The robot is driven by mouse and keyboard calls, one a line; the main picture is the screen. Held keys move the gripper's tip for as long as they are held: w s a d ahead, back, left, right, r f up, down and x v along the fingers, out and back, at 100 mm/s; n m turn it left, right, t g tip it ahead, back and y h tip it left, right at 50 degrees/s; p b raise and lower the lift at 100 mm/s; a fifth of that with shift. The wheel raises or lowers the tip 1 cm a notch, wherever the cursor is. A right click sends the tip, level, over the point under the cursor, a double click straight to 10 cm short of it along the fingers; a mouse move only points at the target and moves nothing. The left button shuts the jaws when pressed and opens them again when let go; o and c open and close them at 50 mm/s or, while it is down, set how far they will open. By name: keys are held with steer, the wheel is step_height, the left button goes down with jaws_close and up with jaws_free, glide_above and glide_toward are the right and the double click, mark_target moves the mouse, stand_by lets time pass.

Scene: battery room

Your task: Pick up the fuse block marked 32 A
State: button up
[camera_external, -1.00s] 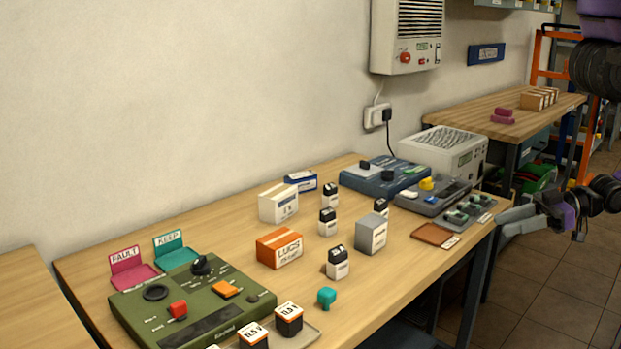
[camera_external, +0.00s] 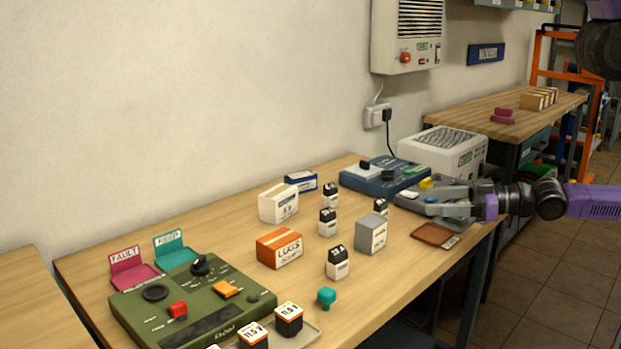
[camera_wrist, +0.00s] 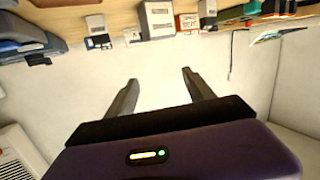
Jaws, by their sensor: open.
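Several small white blocks with black tops stand upright on the wooden table: one at the back (camera_external: 331,196), one in the middle (camera_external: 327,223), one in front (camera_external: 338,264), and one partly hidden behind a grey box (camera_external: 381,207). Their markings are too small to read, so I cannot tell which is 32 A. My gripper (camera_external: 428,202) is at the table's right end, over the grey panel and to the right of the blocks. In the wrist view its two fingers (camera_wrist: 160,76) are spread apart with nothing between them.
The grey box (camera_external: 372,234), an orange box (camera_external: 279,249) and a white box (camera_external: 278,204) stand among the blocks. A green tester (camera_external: 205,310) is front left, a blue device (camera_external: 383,178) at the back. A brown pad (camera_external: 433,234) lies near the right edge.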

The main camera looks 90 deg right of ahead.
steer(key=w+d+f+m+g+h+p, duration=0.1)
steer(key=w+d+m+g+h, duration=0.2)
steer(key=w+d, duration=0.45)
steer(key=m+g+h, duration=0.1)
steer(key=m+g, duration=0.1)
steer(key=g, duration=0.1)
glide_toward(384, 208)
steer(key=x, duration=0.3)
steer(key=shift+d+f, duration=0.15)
steer(key=shift+d, duration=0.4)
steer(key=shift+w+d+f+m+p, duration=0.2)
steer(key=shift+w+d, duration=0.1)
steer(key=shift+w, duration=0.15)
steer(key=shift+w+d+f+m+p, duration=0.1)
steer(key=shift+w+d+f+p, duration=0.1)
steer(key=shift+w+d, duration=0.2)
steer(key=shift+a+p+x, duration=0.15)
steer(key=shift+p+x, duration=0.15)
steer(key=shift+x, duration=1)
steer(key=shift+a+p+x, duration=0.15)
steer(key=shift+p+x, duration=0.1)
steer(key=shift+x, duration=1.1)
steer(key=shift+w+f, duration=0.15)
jaws_close()
